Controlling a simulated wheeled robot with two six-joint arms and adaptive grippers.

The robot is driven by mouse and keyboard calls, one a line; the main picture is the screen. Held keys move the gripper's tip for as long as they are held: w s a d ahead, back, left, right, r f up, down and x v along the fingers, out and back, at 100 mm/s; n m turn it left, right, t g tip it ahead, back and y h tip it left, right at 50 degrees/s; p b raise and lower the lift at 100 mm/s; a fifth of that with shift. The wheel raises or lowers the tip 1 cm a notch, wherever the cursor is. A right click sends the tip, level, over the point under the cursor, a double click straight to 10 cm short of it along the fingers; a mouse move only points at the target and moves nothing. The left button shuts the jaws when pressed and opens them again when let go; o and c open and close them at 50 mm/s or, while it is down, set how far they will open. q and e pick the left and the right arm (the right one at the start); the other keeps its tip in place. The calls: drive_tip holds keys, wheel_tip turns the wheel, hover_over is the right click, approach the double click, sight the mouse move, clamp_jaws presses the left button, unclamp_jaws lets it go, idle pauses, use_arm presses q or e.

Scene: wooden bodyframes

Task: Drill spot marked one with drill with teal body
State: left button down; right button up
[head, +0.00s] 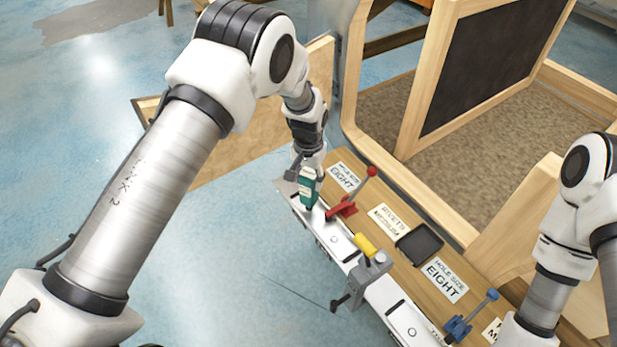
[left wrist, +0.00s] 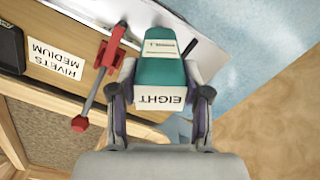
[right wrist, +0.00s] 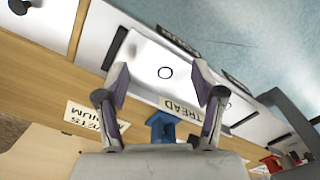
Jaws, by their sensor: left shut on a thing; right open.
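The drill with the teal body (head: 309,186) is in my left gripper (head: 308,158), at the far end of the workbench near the red clamp. In the left wrist view the teal drill (left wrist: 162,66) sits between the fingers, with a white label reading EIGHT at its near end. My left gripper (left wrist: 160,97) is shut on it. The drill's bit is hidden. White metal plates (head: 322,236) line the bench edge, with small circle marks. I cannot read a number one at any mark. My right gripper (right wrist: 160,82) is open and empty above a plate (right wrist: 150,58) with a circle mark.
A red clamp (head: 345,208) stands close to the drill. A grey clamp with a yellow handle (head: 366,247), a black tray (head: 419,244) and a blue clamp (head: 458,326) stand along the bench. A wooden frame (head: 400,185) rises behind. Blue floor is open at left.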

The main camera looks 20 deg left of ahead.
use_arm(q)
drive_tip(key=shift+f, duration=0.25)
use_arm(e)
drive_tip(key=shift+f, duration=0.2)
use_arm(q)
drive_tip(key=shift+r, duration=0.1)
use_arm(e)
drive_tip(key=shift+r, duration=0.1)
use_arm(q)
drive_tip(key=shift+r+p, duration=3)
drive_tip(key=shift+r, duration=1.25)
use_arm(e)
wheel_tip(320, 180, up, 6)
use_arm(q)
drive_tip(key=shift+f, duration=0.25)
